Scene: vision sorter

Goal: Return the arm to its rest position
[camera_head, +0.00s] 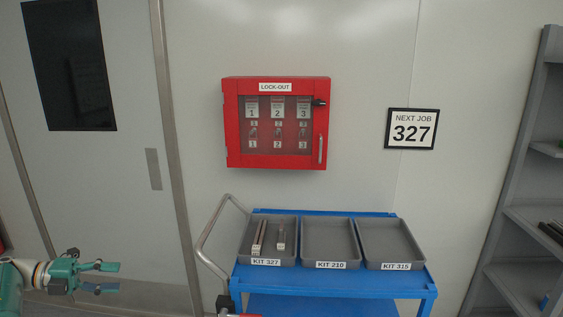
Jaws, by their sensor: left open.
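My left gripper (108,277) is at the lower left of the head view. Its teal fingers point right, spread apart, with nothing between them. It is left of the blue cart and clear of it, in front of the wall and door.
A blue cart (425,283) holds three grey trays; the KIT 327 tray (289,252) contains long pieces, while the KIT 210 (329,238) and KIT 315 (388,240) trays look empty. A red lock-out box (275,162) and a 327 sign (412,130) hang on the wall. Grey shelves (508,190) stand right.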

